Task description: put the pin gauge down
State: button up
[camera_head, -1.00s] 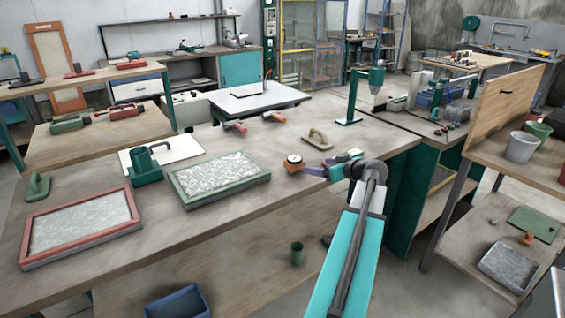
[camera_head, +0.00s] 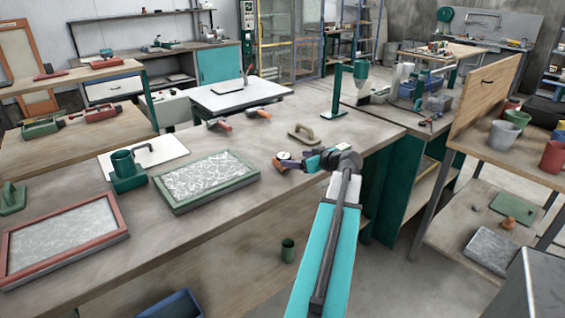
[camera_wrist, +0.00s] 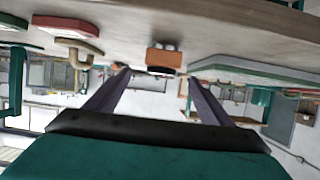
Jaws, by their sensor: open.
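The pin gauge (camera_head: 284,156), a small orange-brown piece with a pale round dial, is at the right part of the long workbench, near its front edge. In the wrist view, which is upside down, an orange-brown block (camera_wrist: 164,58) that looks like the gauge rests against the bench top. My gripper (camera_head: 291,163) is at the gauge, just to its right. In the wrist view my gripper (camera_wrist: 158,75) has its two dark fingers spread, with the block between their tips and no finger visibly touching it. The gauge's far side is hidden.
On the workbench (camera_head: 228,222) are a green-framed tray (camera_head: 205,180), a red-framed tray (camera_head: 62,238), a green cup-like holder (camera_head: 124,168) and a brown-handled float (camera_head: 303,134). A green stand (camera_head: 338,90) is behind. The bench between gauge and green tray is mostly clear.

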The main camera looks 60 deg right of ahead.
aim_at(289, 158)
jog(key=p+x, duration=0.1)
jog(key=x, duration=0.5)
jog(key=shift+w+d+f, duration=0.1)
jog(key=shift+w, duration=0.3)
jog(key=shift+w+f, duration=0.2)
jog(key=shift+w, duration=0.05)
jog(key=shift+p+x, duration=1.25)
jog(key=shift+x, duration=1.4)
jog(key=shift+s+f, duration=0.1)
jog(key=c, duration=1.4)
